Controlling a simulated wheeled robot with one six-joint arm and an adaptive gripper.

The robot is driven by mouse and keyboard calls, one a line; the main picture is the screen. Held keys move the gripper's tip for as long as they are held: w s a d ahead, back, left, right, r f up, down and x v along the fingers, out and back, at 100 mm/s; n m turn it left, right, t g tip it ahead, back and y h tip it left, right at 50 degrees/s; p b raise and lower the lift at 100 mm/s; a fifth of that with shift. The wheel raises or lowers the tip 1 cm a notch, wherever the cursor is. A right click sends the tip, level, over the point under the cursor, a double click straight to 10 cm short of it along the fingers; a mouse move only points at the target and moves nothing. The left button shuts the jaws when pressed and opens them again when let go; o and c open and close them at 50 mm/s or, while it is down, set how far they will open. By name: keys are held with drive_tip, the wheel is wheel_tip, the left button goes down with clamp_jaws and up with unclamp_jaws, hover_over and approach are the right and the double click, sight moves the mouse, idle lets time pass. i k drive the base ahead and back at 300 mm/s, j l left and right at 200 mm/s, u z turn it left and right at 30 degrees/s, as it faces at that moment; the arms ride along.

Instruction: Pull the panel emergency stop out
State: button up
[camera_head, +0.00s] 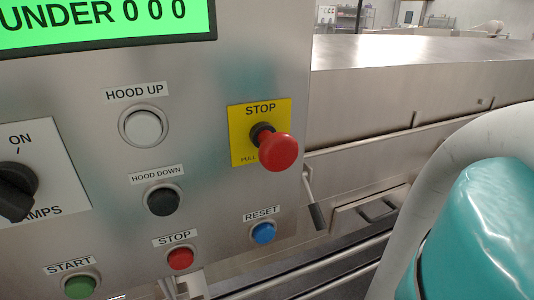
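The panel emergency stop is a red mushroom knob (277,151) on a dark stem, at the right side of the metal control panel (215,75). It sits on a yellow plate (240,146) lettered STOP, with "PULL" partly readable below and the rest hidden by the knob. The knob stands out from the plate; I cannot tell how far it is pressed or pulled. My gripper is not in view. Only a teal and pale grey part of my arm shows at the lower right, apart from the knob.
Near the knob are a white HOOD UP button (144,126), a black HOOD DOWN button (163,200), a red STOP button (180,258), a blue RESET button (263,233) and a green START button (80,286). A black-gripped lever (316,212) juts out beside the panel's right edge.

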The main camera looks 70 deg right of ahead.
sight(278, 151)
drive_tip(key=k+l+u, duration=0.15)
drive_tip(key=k+l, duration=0.2)
drive_tip(key=l, duration=0.15)
drive_tip(key=k+l+u, duration=0.15)
drive_tip(key=k+l, duration=0.25)
